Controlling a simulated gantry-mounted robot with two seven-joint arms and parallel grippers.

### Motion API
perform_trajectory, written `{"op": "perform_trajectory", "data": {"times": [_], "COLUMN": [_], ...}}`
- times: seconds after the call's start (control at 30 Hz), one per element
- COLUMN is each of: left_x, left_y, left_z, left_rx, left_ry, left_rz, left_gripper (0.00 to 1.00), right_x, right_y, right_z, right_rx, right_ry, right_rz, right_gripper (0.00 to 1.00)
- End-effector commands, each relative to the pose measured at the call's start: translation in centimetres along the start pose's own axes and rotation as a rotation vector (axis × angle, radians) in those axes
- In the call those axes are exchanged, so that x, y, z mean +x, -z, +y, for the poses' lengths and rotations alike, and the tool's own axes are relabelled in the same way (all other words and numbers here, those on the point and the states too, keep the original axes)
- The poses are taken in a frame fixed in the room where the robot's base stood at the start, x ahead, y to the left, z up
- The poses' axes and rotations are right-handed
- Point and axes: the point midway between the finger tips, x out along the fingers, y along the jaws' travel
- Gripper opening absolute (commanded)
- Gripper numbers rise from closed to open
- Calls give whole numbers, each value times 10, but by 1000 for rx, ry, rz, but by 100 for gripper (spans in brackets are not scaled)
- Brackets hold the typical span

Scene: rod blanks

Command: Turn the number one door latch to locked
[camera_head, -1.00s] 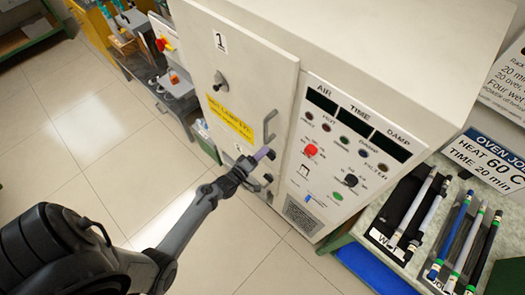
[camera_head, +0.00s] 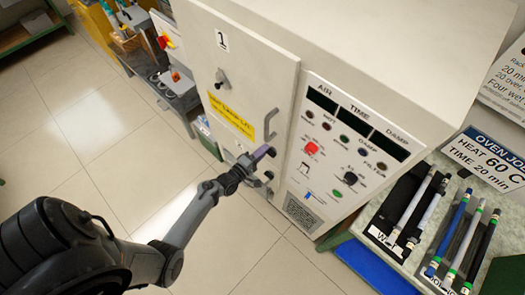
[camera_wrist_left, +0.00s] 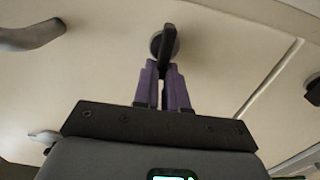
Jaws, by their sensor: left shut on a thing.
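The number one door (camera_head: 240,75) is the cream oven door with a "1" label (camera_head: 222,40) and a yellow notice. Its dark latch lever (camera_wrist_left: 168,42) stands on a round base in the left wrist view. My left gripper (camera_wrist_left: 166,72) has its purple fingers closed around the lever's near end. In the head view my left gripper (camera_head: 265,153) is at the door's lower right edge, just below the grey door handle (camera_head: 271,124), and hides most of the latch. The lever points roughly toward the gripper in the wrist view. My right gripper is not in view.
Right of the door is a control panel (camera_head: 340,150) with displays, a red knob and a black knob. Rods lie on black trays on a bench (camera_head: 425,262) at the right. A grey fixture (camera_head: 223,80) sits higher on the door. The floor at left is clear.

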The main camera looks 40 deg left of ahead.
Motion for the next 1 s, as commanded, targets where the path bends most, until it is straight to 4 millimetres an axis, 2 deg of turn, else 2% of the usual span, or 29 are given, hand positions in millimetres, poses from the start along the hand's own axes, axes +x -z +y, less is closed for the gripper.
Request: {"op": "perform_trajectory", "data": {"times": [0.07, 0.1, 0.27, 0.67, 0.87, 1.0], "left_x": [0, 0, 0, -6, -32, -57], "left_y": [0, 0, 0, 0, 0, 0], "left_z": [0, 0, 0, 0, -1, -1], "left_rx": [-1, -1, 0, 1, 1, 1], "left_ry": [1, 1, 1, 1, 3, 4], "left_rz": [0, 0, 0, 0, 1, 0], "left_gripper": [0, 13, 37, 37, 37, 37], "right_x": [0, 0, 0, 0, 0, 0], "right_y": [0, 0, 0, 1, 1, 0], "right_z": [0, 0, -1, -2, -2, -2], "right_rx": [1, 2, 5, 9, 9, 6], "right_ry": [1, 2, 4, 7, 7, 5], "right_rz": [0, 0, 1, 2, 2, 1], "right_gripper": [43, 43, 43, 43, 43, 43]}}
